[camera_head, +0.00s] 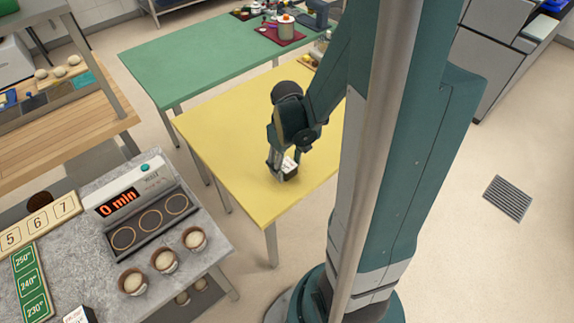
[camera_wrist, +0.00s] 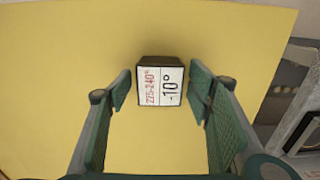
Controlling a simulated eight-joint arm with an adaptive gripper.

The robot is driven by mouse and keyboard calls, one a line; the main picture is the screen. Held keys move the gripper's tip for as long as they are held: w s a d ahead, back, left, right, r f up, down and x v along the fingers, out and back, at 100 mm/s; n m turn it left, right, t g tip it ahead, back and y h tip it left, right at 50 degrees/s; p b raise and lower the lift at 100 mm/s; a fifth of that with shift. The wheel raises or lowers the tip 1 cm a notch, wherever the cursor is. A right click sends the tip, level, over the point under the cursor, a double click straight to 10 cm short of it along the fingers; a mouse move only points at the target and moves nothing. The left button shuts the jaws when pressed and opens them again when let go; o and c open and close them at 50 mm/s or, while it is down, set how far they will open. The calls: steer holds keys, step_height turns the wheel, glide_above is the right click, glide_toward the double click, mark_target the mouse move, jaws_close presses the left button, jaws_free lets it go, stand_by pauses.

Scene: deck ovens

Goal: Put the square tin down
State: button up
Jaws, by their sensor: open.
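The square tin (camera_wrist: 160,82) is a small dark block with a white label reading "225-240°" in red and "-10°" in black. It also shows in the head view (camera_head: 291,174) at my gripper's lower end, and it appears to rest on the yellow table (camera_head: 240,130). My gripper (camera_wrist: 160,92) is open, with one green finger on each side of the tin. A narrow strip of yellow shows between the tin and each finger. The tin's underside is hidden. In the head view my gripper (camera_head: 281,166) points down over the table's near part.
The yellow table is clear around the tin. A green table (camera_head: 200,60) behind holds items at its far right. At lower left, a grey counter (camera_head: 75,255) carries a display unit reading "0 min" (camera_head: 130,195), several dough cups and a green temperature board (camera_head: 33,285).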

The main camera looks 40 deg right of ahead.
mark_target(287, 165)
steer(key=shift+r, duration=0.25)
step_height(287, 165, up, 12)
steer(key=p, duration=0.3)
stand_by(0.5)
steer(key=shift+f, duration=0.1)
steer(key=shift+a, duration=0.1)
stand_by(0.5)
steer(key=s+a+r+t, duration=0.1)
steer(key=a+r+t, duration=0.2)
steer(key=a+r, duration=0.4)
steer(key=a+r+t, duration=0.4)
steer(key=a+r, duration=0.4)
steer(key=a, duration=0.4)
steer(key=shift+s+a+r, duration=0.3)
steer(key=shift+s+a, duration=0.05)
steer(key=shift+a, duration=0.05)
steer(key=shift+o, duration=0.5)
